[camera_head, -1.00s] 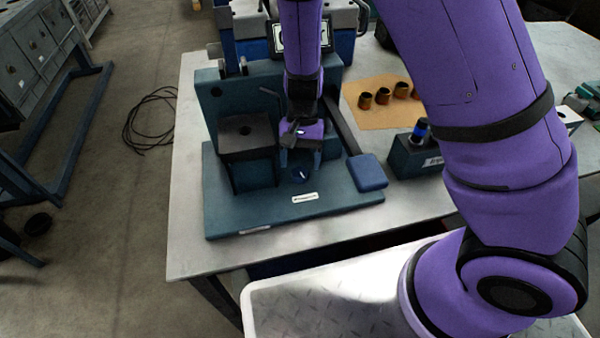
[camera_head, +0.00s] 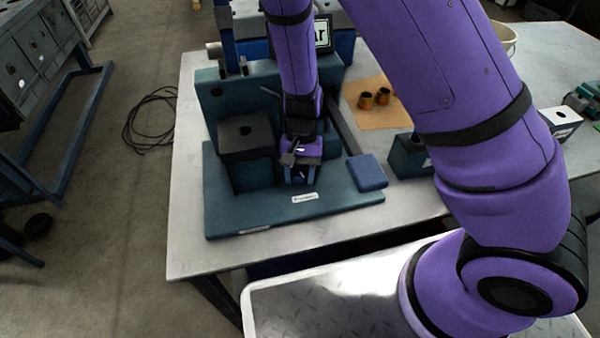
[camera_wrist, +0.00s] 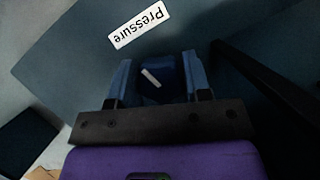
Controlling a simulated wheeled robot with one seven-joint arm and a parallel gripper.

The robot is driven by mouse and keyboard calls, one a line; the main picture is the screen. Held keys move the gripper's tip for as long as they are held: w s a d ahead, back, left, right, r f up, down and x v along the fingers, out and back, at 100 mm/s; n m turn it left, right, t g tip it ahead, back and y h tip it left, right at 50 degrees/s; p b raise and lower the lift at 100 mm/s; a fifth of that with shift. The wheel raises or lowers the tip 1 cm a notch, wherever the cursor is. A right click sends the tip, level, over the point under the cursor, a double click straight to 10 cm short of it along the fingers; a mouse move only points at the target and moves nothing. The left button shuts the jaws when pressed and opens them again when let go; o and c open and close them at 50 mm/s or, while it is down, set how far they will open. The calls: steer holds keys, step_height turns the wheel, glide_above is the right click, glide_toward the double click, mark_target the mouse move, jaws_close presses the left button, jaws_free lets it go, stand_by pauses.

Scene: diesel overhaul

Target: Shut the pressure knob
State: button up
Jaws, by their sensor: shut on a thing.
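The pressure knob (camera_wrist: 156,82) is dark blue with a white pointer line, and it shows between the two blue fingers of my gripper (camera_wrist: 158,72) in the wrist view. The fingers are shut on its sides. The line lies slanted relative to the fingers. In the head view my gripper (camera_head: 299,174) points down at the front of the teal press base and mostly covers the knob. A white label reading "Pressure" (camera_wrist: 138,26) is on the base beside the knob and also shows in the head view (camera_head: 305,198).
The teal base (camera_head: 245,215) stands on a light grey table (camera_head: 185,220). A dark block (camera_head: 245,135) rises left of my gripper. A lever with a blue pad (camera_head: 367,172) lies to the right. Brass bushings (camera_head: 366,101) rest on a tan mat (camera_head: 378,120) behind.

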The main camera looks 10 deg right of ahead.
steer(key=shift+m, duration=0.3)
steer(key=shift+m+y, duration=0.3)
steer(key=shift+m, duration=0.2)
steer(key=o, duration=0.9)
steer(key=shift+n, duration=0.7)
step_height(320, 180, up, 15)
steer(key=w, duration=0.2)
steer(key=shift+w+d, duration=0.35)
steer(key=shift+d, duration=0.1)
